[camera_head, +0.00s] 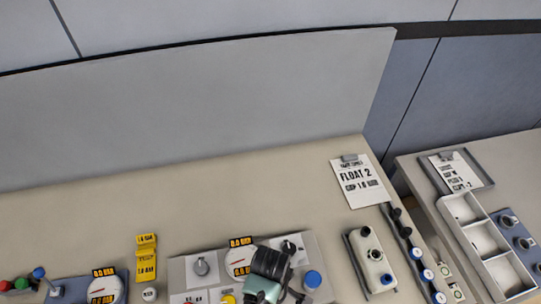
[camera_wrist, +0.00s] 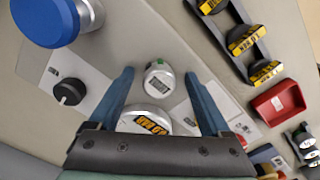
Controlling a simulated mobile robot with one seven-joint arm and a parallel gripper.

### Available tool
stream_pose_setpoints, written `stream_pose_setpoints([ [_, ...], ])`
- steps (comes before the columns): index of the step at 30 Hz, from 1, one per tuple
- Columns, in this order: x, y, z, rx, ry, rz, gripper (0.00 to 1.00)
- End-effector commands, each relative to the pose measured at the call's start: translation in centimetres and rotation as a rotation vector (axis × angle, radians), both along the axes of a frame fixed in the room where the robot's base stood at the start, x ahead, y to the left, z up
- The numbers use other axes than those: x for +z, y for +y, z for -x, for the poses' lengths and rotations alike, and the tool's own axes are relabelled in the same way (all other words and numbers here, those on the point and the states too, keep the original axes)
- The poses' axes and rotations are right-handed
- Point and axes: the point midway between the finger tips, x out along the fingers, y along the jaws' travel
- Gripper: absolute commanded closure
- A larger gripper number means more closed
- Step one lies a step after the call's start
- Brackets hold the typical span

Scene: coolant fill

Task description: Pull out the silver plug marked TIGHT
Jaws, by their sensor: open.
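My gripper (camera_head: 265,279) is above the grey panel (camera_head: 178,278) and hides part of it in the head view. In the wrist view my gripper (camera_wrist: 159,73) is open, with a blue finger on each side and nothing held. A small silver round piece (camera_wrist: 159,79) with a dark marked face shows between the fingers, apparently below them. I cannot read the word TIGHT on it or on any other part. A silver gauge (camera_wrist: 134,124) with a yellow label is nearer my palm, partly covered.
A blue knob (camera_wrist: 45,18) and a black knob (camera_wrist: 70,92) are left of the fingers. A dark rack (camera_wrist: 222,22) with yellow labels and a red tray (camera_wrist: 279,101) are at the right. A FLOAT 2 clipboard (camera_head: 360,183) lies at the back right.

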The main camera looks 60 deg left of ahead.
Motion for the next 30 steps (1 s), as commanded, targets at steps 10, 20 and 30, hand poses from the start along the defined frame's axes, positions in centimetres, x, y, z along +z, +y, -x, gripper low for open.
stream_pose_setpoints([
  [10,0.04,0.02,-0.03,0.000,-0.001,0.000,0.51],
  [20,0.05,0.02,-0.02,0.000,0.000,0.000,1.00],
  [30,0.10,0.02,-0.02,0.000,0.000,0.000,0.90],
])
